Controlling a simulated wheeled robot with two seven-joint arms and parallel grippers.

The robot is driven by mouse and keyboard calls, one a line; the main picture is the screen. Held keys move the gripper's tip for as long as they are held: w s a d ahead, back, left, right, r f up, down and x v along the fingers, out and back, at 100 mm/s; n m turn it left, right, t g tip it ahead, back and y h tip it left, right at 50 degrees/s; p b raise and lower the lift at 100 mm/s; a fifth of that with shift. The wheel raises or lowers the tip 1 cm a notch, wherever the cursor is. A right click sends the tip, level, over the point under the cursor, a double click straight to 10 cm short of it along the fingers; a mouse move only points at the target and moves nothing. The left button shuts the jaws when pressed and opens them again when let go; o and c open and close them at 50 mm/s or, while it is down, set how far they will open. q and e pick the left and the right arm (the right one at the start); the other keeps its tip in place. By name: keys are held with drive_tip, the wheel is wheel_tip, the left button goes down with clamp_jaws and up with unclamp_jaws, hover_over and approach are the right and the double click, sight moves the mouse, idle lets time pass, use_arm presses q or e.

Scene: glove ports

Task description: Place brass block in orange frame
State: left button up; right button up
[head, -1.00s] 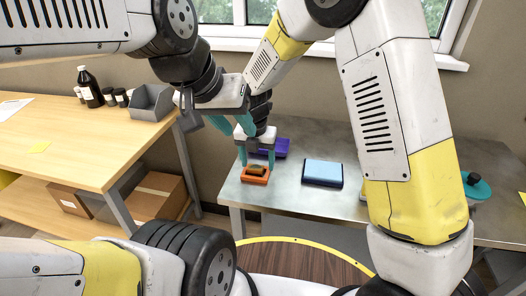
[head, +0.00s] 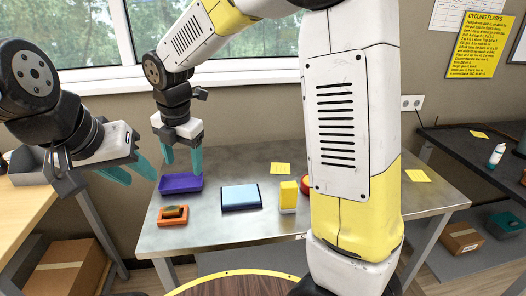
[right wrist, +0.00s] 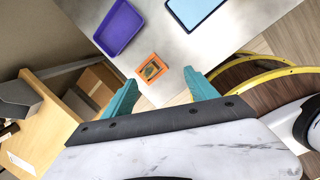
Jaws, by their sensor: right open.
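The orange frame (head: 164,221) lies on the grey metal table near its left front corner. It also shows in the right wrist view (right wrist: 141,72). The brass block (head: 173,211) sits within the frame's outline, also seen in the right wrist view (right wrist: 152,69); I cannot tell whether it is fully seated.
The purple tray (head: 181,184) is behind the frame. A blue-topped pad (head: 240,197), a yellow block (head: 288,195) and a partly hidden red item (head: 305,184) stand to the right. A wooden bench (head: 18,213) is at the left.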

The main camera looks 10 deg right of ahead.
drive_tip(key=s+d+r+m+t, duration=0.2)
drive_tip(key=s+d+r+m, duration=0.2)
drive_tip(key=s+d+m, duration=0.3)
drive_tip(key=s+d+r+m+t+y, duration=0.1)
drive_tip(key=s+d+r+m+t, duration=0.1)
drive_tip(key=s+d+m, duration=0.6)
drive_tip(key=d+r+m, duration=0.1)
drive_tip(key=d+m, duration=0.6)
drive_tip(key=m, duration=0.7)
drive_tip(key=shift+s+r+y, duration=0.2)
drive_tip(key=shift+r+y, duration=0.1)
drive_tip(key=shift+r, duration=0.1)
